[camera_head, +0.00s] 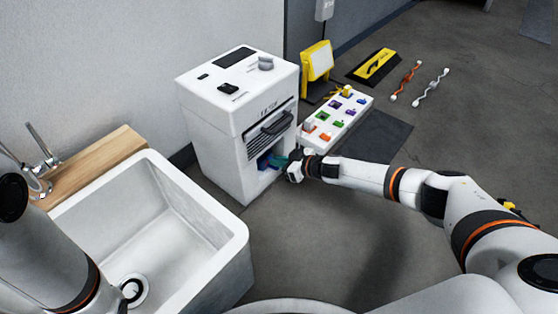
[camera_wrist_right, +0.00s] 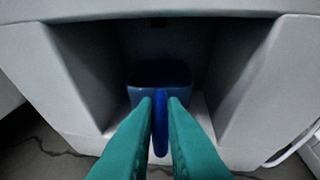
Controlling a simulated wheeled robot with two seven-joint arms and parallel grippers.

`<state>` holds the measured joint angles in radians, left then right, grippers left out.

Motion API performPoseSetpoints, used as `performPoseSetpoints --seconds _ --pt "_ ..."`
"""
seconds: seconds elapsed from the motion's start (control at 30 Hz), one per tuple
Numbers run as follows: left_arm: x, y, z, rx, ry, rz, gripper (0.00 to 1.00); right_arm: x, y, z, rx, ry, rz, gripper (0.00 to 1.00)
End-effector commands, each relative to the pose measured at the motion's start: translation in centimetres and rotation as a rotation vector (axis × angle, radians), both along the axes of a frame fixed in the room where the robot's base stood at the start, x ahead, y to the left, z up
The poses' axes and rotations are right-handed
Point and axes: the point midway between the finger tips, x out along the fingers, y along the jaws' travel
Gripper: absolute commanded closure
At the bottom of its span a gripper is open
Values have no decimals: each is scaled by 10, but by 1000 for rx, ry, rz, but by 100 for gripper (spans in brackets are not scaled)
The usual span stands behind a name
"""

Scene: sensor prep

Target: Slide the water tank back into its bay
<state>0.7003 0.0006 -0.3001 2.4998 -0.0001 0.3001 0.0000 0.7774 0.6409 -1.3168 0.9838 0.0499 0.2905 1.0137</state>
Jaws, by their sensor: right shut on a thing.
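The white machine (camera_head: 215,120) stands on the floor by the wall, with an open bay low in its front. The blue water tank (camera_wrist_right: 160,73) sits inside this bay in the right wrist view, with dark space above and beside it. In the head view only a bit of the blue tank (camera_head: 264,161) shows, behind my fingers. My right gripper (camera_head: 277,160) is at the bay opening. In the right wrist view the green fingers of my right gripper (camera_wrist_right: 160,104) are shut on the tank's upright blue handle. My left gripper is out of view.
A white sink (camera_head: 105,215) with a wooden ledge (camera_head: 95,165) stands left of the machine. Right of it are a white board (camera_head: 340,122) with coloured pieces, a yellow sign-like object (camera_head: 318,62) and a dark mat (camera_head: 375,135). The floor in front is mostly clear.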

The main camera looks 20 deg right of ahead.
Motion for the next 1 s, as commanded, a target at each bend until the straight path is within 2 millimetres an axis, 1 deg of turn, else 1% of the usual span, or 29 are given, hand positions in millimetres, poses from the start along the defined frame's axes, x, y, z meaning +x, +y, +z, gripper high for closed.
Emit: performPoseSetpoints --seconds 0.63,0.67,0.7,0.8,1.0 --pt "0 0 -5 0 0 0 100 0 0 -7 0 0 0 100" --pt "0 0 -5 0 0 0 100 0 0 -6 1 -1 0 85" --pt "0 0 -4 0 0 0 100 0 0 -6 1 -1 0 78" --pt "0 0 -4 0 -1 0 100 0 0 -6 0 0 0 64" --pt "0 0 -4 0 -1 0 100 0 0 -6 0 0 0 64"
